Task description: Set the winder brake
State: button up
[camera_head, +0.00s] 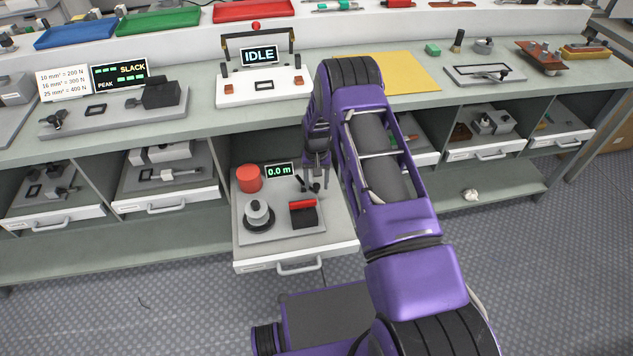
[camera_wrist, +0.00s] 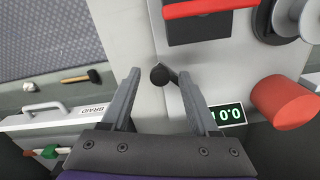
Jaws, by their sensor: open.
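The winder stands on a grey plate (camera_head: 283,229) in a pulled-out drawer. It carries a red cylinder (camera_head: 249,178), a grey-and-black spool (camera_head: 259,214), a black block with a red bar on top (camera_head: 303,210) and a display reading 0.0 m (camera_head: 279,170). A small lever with a black knob (camera_wrist: 160,75) sits at the plate's edge; I cannot tell whether this lever or the red bar is the brake. My gripper (camera_head: 317,178) is open and points down over this lever. In the wrist view the knob shows between the two fingertips, with gaps on both sides.
The drawer front with its handle (camera_head: 299,266) juts out over the floor. The bench above holds a white unit showing IDLE (camera_head: 259,56) and a SLACK/PEAK display (camera_head: 120,76). Another drawer, labelled BRAID (camera_wrist: 92,108), is beside the winder's.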

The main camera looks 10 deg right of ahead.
grip_shut()
